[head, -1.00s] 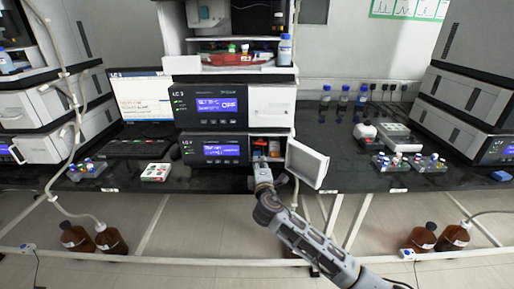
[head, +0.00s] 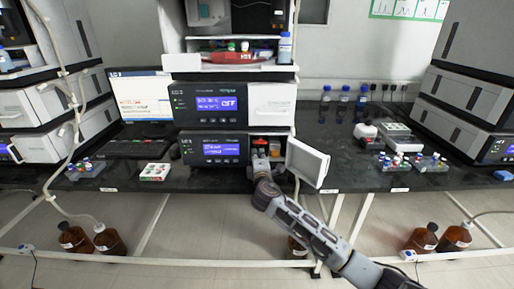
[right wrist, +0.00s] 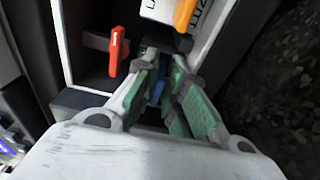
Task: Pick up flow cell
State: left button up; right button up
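My right gripper (head: 260,153) reaches into the open compartment of the lower LC module (head: 213,149). In the right wrist view its two green-padded fingers (right wrist: 166,68) come close together at the tips. A dark block shows at the fingertips and a small blue part (right wrist: 157,88) between the fingers. I cannot tell for sure whether the block is the flow cell, or whether the fingers grip it. The fingers hide much of it. My left gripper is out of view.
The compartment's white door (head: 307,163) hangs open at right. A red lever (right wrist: 115,50) is left of the fingers, and an orange part (right wrist: 184,14) is above them. Vial racks (head: 410,162) and a white box (head: 155,172) lie on the black bench.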

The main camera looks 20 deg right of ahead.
dwell(0.4)
grip_shut()
jog(key=shift+r, duration=0.15)
